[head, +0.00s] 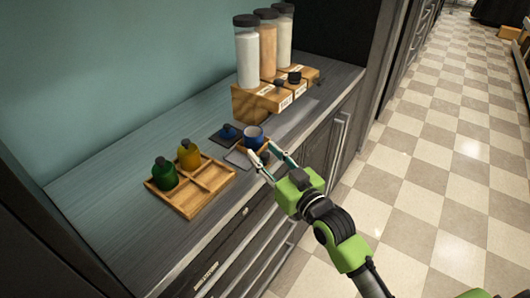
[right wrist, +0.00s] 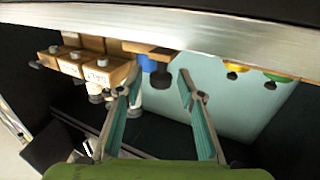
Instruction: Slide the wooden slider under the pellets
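The pellets are in three clear, dark-capped tubes, white (head: 248,62), orange (head: 268,48) and white (head: 284,38), on a wooden dispenser base (head: 250,104) behind the slider. My right gripper (head: 268,154) is at the slider's front. No contact is visible. My left gripper is out of view.
A divided wooden tray (head: 194,206) with a green bottle (head: 164,173) and a yellow bottle (head: 188,154) stands left of the slider. A blue item (head: 228,132) lies on a dark pad beside the cup. Drawers and handles line the counter front.

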